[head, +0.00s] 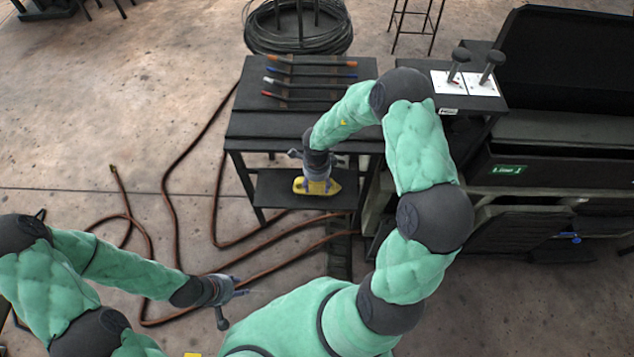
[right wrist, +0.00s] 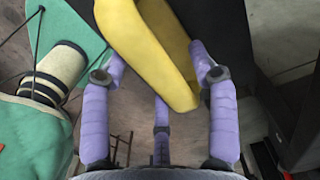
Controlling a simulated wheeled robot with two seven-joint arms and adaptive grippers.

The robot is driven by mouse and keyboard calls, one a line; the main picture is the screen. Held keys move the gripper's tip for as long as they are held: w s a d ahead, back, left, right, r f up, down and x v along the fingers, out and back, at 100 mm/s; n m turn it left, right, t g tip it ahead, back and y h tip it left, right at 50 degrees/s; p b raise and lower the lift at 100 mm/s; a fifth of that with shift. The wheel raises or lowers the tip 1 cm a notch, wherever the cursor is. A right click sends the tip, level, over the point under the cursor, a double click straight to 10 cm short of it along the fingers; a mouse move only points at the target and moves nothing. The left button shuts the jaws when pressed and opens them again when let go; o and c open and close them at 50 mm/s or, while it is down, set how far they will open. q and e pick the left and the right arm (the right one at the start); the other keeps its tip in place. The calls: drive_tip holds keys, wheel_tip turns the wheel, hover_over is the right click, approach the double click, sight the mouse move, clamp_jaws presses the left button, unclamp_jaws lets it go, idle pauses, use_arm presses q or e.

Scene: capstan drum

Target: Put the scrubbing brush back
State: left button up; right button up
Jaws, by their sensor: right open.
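A yellow block-like thing, apparently the scrubbing brush (head: 327,189), shows at the lower shelf (head: 277,190) of the dark table; I cannot tell whether it rests on the shelf. My right gripper (head: 316,181) is directly over it and hides part of its top. In the right wrist view the yellow body (right wrist: 150,55) reaches in from the top between the spread fingers of the right gripper (right wrist: 163,80). The fingers are open; contact is unclear. My left gripper (head: 232,297) is low at the lower left, away from the table; its finger opening is unclear.
A coil of black cable (head: 298,30) stands behind. Two levers (head: 474,68) on white plates are at the upper right, beside a dark cabinet (head: 560,165). Brown hoses (head: 170,200) cross the floor at left.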

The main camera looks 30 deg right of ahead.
drive_tip(key=shift+r, duration=0.15)
wheel_tip(320, 180, up, 12)
drive_tip(key=p, duration=0.6)
drive_tip(key=n+h, duration=0.2)
drive_tip(key=n, duration=0.5)
hover_over(323, 194)
wheel_tip(323, 194, down, 6)
drive_tip(key=s+a+f+n+t, duration=0.2)
drive_tip(key=a+f+n, duration=0.1)
drive_tip(key=a+n, duration=0.15)
drive_tip(key=s+a+f+n+g+y, duration=0.1)
drive_tip(key=s+a+f+n+y, duration=0.2)
drive_tip(key=s+a+n+y, duration=0.3)
drive_tip(key=s+a+n, duration=0.4)
drive_tip(key=s+a, duration=0.1)
drive_tip(key=a, duration=0.2)
drive_tip(key=shift+s+a+g, duration=0.3)
drive_tip(key=shift+a, duration=0.1)
drive_tip(key=shift+n, duration=0.25)
